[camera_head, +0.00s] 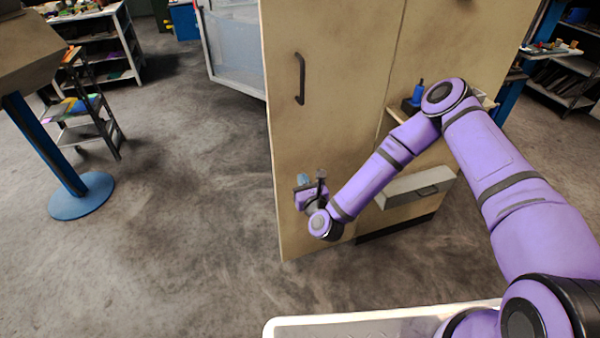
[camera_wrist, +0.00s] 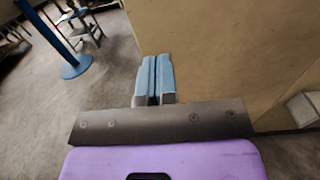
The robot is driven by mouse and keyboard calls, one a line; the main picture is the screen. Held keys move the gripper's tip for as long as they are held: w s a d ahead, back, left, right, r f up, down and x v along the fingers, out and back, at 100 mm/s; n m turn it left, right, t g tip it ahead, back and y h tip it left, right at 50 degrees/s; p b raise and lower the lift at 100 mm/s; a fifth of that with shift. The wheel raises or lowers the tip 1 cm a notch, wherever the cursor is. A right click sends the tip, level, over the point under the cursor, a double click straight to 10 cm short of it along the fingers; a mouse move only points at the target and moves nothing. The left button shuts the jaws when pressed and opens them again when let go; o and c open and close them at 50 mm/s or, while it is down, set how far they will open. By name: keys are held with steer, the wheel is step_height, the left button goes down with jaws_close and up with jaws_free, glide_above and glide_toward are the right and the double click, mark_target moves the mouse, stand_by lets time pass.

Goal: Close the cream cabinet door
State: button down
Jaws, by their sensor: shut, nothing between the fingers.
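The cream cabinet door (camera_head: 335,130) stands ajar on the left side of the cream cabinet (camera_head: 450,50). Its lower left corner sticks out past the cabinet's dark base. A dark upright handle (camera_head: 300,78) is near the door's left edge. My gripper (camera_head: 303,180) is in front of the door's lower part, near its left edge and below the handle. In the wrist view, my gripper's blue fingers (camera_wrist: 157,76) are together and empty, overlapping the left edge of the door (camera_wrist: 220,55). I cannot tell whether they touch it.
A blue-based stand (camera_head: 80,195) and a step ladder (camera_head: 85,110) are at left. The floor (camera_head: 190,210) between is clear.

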mark_target(288, 151)
steer(key=x, duration=1.2)
steer(key=shift+w, duration=0.15)
steer(key=shift+a, duration=0.1)
